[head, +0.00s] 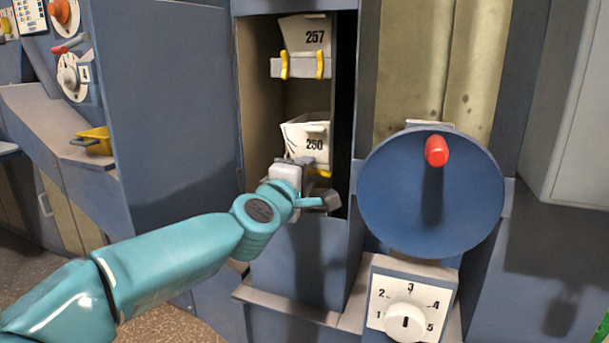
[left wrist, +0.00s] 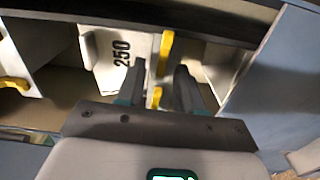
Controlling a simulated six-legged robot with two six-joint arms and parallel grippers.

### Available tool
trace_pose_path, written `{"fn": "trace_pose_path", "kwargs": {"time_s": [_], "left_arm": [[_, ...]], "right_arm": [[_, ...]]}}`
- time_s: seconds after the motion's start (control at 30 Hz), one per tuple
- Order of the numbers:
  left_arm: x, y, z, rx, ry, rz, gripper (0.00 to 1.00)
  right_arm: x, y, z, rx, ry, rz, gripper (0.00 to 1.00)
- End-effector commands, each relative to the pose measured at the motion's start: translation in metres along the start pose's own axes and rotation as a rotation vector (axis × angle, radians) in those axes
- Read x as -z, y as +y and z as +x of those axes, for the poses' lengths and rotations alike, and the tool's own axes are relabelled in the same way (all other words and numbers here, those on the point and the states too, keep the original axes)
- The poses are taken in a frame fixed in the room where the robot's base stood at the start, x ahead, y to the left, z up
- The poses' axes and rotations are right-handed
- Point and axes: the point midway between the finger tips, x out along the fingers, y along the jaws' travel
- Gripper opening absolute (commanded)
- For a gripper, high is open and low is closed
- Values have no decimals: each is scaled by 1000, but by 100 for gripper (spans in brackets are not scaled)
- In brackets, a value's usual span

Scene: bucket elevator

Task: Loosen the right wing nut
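A white bucket marked 250 (head: 306,140) sits in the open elevator shaft, and it also shows in the left wrist view (left wrist: 108,62). Its right yellow wing nut (head: 322,173) is mostly hidden behind my left gripper (head: 318,183) in the head view. In the left wrist view, this yellow wing nut (left wrist: 166,50) shows between the two dark fingers of my left gripper (left wrist: 161,68). The fingers are apart, with a gap on both sides of the nut. Another yellow wing nut (left wrist: 16,86) shows at the left edge there. My right gripper is not in view.
Above hangs another bucket marked 257 (head: 308,38) with two yellow wing nuts. The shaft's side walls stand close around my left gripper. To the right are a blue crank wheel (head: 385,195) with a red handle (head: 437,150) and a numbered dial (head: 405,322).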

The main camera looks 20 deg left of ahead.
Motion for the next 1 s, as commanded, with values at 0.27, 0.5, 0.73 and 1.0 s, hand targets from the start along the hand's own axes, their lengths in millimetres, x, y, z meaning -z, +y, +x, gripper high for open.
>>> {"fn": "trace_pose_path", "kwargs": {"time_s": [0.27,0.5,0.73,1.0], "left_arm": [[1,1,-7,-1,1,0,36],[1,2,-60,-3,0,-1,36],[0,3,-120,-2,-1,-1,36],[0,2,-159,-1,0,-1,36]], "right_arm": [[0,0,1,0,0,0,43],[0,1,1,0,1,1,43],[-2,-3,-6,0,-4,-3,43],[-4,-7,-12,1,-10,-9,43]]}}
